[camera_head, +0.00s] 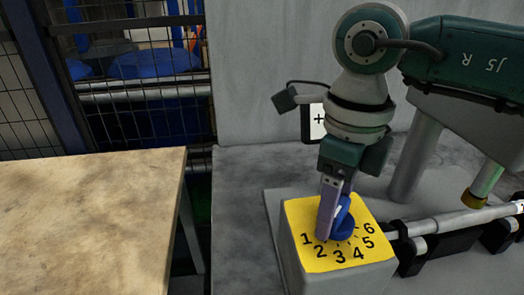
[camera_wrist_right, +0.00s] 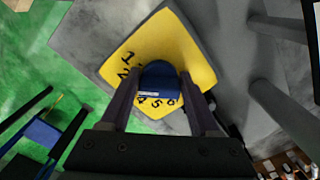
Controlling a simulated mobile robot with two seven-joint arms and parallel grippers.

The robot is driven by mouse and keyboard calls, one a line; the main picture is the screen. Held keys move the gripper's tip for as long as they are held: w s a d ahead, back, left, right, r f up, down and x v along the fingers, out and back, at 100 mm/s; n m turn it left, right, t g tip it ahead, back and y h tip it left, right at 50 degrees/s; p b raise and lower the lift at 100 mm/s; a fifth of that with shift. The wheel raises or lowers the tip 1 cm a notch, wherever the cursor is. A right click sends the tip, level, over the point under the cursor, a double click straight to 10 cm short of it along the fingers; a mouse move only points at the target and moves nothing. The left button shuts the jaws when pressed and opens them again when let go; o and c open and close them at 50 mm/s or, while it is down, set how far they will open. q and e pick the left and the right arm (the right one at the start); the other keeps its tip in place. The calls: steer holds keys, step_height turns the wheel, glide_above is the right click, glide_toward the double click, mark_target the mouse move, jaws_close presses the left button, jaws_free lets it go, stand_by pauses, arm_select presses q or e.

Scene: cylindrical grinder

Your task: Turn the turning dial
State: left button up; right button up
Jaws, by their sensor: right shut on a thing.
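The turning dial (camera_head: 343,222) is a blue knob on the yellow top of a grey box, with the numbers 1 to 6 printed around its near side. My right gripper (camera_head: 332,225) reaches down onto it from above, its fingers on the knob. In the right wrist view the blue knob (camera_wrist_right: 159,82) sits between the two fingers of my right gripper (camera_wrist_right: 160,95), which is shut on it. The fingers hide part of the knob, so its exact pointing is hard to tell. My left gripper is not in view.
A grey machine bed (camera_head: 240,190) carries the dial box, with a metal shaft (camera_head: 455,221) in black holders to its right. A wooden table (camera_head: 90,220) stands at the left, apart from the machine by a gap. A wire fence (camera_head: 140,100) is behind.

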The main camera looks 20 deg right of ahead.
steer(key=c, duration=0.6)
steer(key=shift+o, duration=0.2)
steer(key=shift+f+n+b, duration=0.1)
steer(key=shift+n+b, duration=0.85)
steer(key=shift+n, duration=0.25)
steer(key=shift+s+a+n+b, duration=0.1)
steer(key=shift+n+b, duration=0.8)
steer(key=shift+n, duration=0.7)
steer(key=o, duration=1.3)
steer(key=shift+r, duration=0.2)
